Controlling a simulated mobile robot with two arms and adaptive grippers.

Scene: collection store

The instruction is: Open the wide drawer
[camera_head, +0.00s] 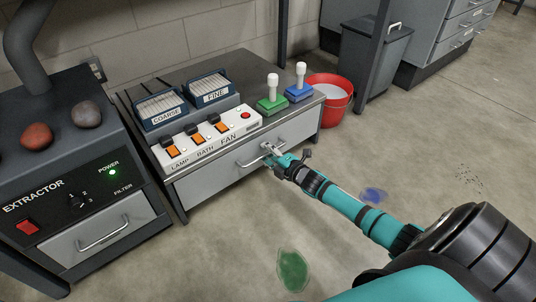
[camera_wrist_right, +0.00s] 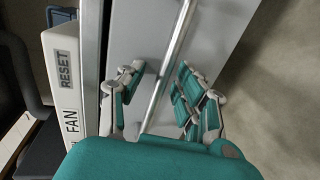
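The wide drawer (camera_head: 215,183) is a grey front under the bench top, and it looks closed. Its long metal bar handle (camera_head: 248,163) runs along the middle of the front. My right gripper (camera_head: 270,151) is at the handle's right part. In the right wrist view the fingers of my right gripper (camera_wrist_right: 160,92) are spread on either side of the handle bar (camera_wrist_right: 170,55). A gap shows between the bar and the fingers; whether anything touches is unclear. The drawer front (camera_wrist_right: 225,35) lies beyond. My left gripper is not in view.
On the bench stand a switch panel (camera_head: 190,152), filter boxes (camera_head: 165,109) and two joysticks (camera_head: 272,100). The extractor (camera_head: 40,175) with a small drawer stands left. A red bucket (camera_head: 335,98) is right. The floor before the wide drawer is clear except for green (camera_head: 292,270) and blue (camera_head: 374,195) patches.

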